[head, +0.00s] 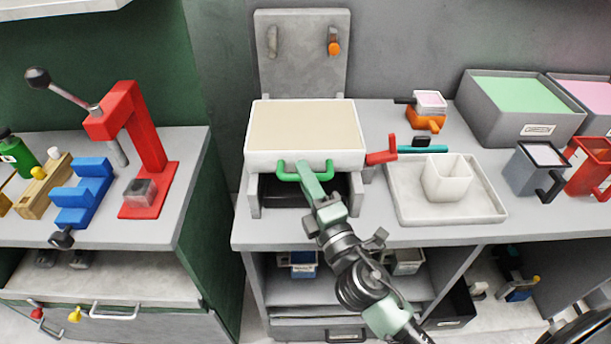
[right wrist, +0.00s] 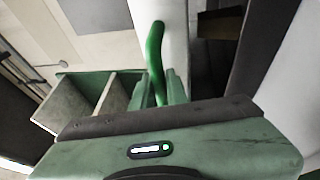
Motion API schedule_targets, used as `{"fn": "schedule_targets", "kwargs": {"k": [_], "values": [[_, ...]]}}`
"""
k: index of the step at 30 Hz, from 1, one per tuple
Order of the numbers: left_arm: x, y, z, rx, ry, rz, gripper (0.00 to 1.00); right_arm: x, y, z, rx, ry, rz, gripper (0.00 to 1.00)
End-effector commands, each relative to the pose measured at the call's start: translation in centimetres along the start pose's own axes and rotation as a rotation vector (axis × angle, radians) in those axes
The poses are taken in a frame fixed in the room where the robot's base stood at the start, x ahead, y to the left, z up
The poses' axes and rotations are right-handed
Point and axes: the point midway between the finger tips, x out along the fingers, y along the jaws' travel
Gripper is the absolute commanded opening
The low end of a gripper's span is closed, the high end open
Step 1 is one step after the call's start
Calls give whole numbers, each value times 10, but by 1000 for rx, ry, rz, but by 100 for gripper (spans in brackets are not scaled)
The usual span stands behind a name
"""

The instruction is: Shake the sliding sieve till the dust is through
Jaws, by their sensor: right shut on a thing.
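The sliding sieve (head: 305,152) is a white box with a beige top surface and a green handle on its front. It sits on a grey stand (head: 254,196) on the middle bench, with a dark opening under it. My right gripper (head: 308,176) is shut on the green handle. In the right wrist view the green handle (right wrist: 155,60) runs up from between the fingers (right wrist: 160,88), with the white sieve front (right wrist: 174,45) behind it. Whether dust lies on the sieve's surface I cannot tell. My left gripper is not in view.
Right of the sieve are a red crank (head: 382,154), a white tray (head: 402,205) holding a white square cup (head: 447,180), a grey jug (head: 530,175) and a bin of green powder (head: 515,112). A red lever press (head: 140,140) stands on the left bench, across a gap.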

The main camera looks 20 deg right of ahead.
Motion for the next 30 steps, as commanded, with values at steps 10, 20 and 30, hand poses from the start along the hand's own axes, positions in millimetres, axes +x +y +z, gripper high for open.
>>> {"fn": "schedule_targets", "kwargs": {"k": [10, 20, 30], "values": [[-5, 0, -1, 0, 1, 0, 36, 64, -15, 26, -3, 0, -1, 0], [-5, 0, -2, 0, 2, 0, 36, 77, -18, 32, 0, -1, -2, 0], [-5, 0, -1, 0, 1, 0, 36, 77, -17, 32, 0, -1, 0, 36]]}}
